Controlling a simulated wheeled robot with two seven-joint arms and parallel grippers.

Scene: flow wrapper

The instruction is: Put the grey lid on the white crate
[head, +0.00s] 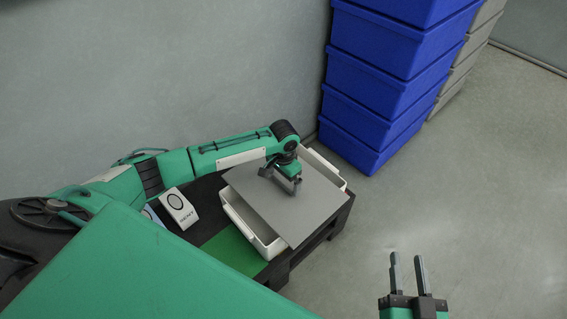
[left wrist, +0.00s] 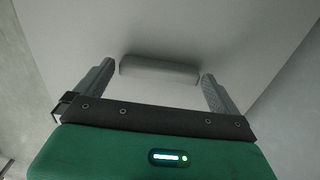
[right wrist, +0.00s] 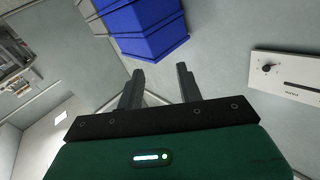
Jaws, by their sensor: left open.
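The grey lid (head: 310,210) lies over the top of the white crate (head: 238,220), turned relative to it. The crate's walls show past the lid at the lower left and the upper right. Whether the lid touches the rim all round I cannot tell. My left gripper (head: 281,180) is over the lid, open. In the left wrist view, the lid's grey handle bar (left wrist: 160,70) lies between and ahead of the parted fingers (left wrist: 155,82), with gaps on both sides. My right gripper (head: 408,272) is open and empty over the floor; its fingers also show in the right wrist view (right wrist: 160,85).
The crate stands on a dark low platform (head: 335,222) with a green patch (head: 235,252). A white box-like item (head: 179,208) is left of the crate. Stacked blue crates (head: 385,90) and grey crates (head: 470,50) stand behind. Floor at the right is clear.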

